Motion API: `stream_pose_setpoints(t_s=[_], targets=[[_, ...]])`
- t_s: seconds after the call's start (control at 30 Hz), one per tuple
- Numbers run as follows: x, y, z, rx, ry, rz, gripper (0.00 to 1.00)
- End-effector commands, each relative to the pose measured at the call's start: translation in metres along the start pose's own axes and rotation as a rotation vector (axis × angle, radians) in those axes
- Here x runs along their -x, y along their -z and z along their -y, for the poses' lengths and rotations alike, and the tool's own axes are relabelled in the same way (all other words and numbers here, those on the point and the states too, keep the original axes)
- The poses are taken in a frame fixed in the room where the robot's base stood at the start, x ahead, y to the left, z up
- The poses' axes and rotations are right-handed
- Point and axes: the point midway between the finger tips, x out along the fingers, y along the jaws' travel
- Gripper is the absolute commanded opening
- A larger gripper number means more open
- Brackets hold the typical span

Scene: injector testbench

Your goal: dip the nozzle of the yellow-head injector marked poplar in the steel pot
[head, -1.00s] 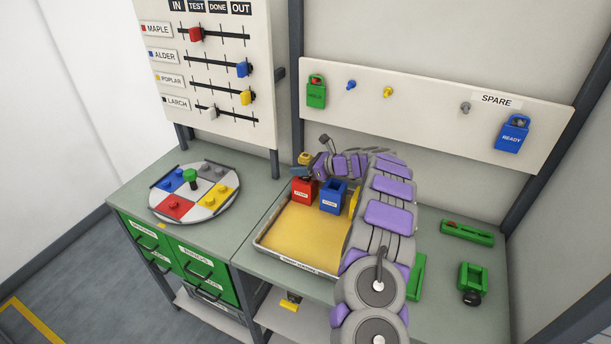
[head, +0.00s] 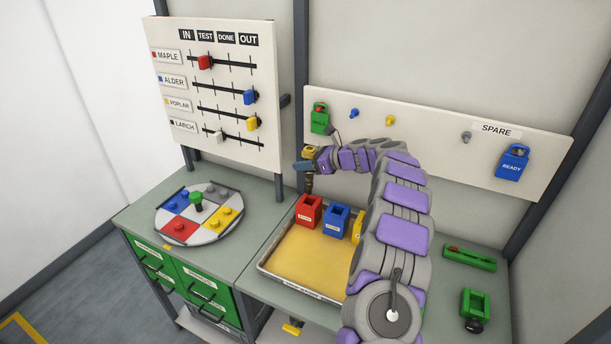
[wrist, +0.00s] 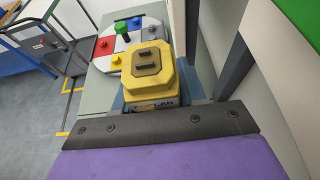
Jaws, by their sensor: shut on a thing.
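My gripper (head: 306,165) is shut on the yellow-head injector (head: 309,152). It holds the injector upright, with its dark nozzle (head: 309,186) pointing down above the back of the bench, near the red bin. In the wrist view the yellow head (wrist: 140,77) fills the middle, and its partly covered label appears to read POPLAR. I cannot make out a steel pot in any view; my arm hides part of the bench.
A tan-floored tray (head: 262,267) holds a red bin (head: 308,211), a blue bin (head: 336,222) and a partly hidden yellow bin. A round colour-sectored plate (head: 160,226) stands left. The slider board (head: 160,60) and spare panel (head: 430,130) rise behind.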

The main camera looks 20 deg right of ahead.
Motion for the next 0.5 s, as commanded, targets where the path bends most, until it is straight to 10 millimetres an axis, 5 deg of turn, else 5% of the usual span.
stream_pose_setpoints(t_s=[0.2,0.5], targets=[[0.017,-0.040,0.002,0.003,0.004,0.000,0.00],[0.024,-0.057,0.002,0.000,0.003,0.000,0.00]])
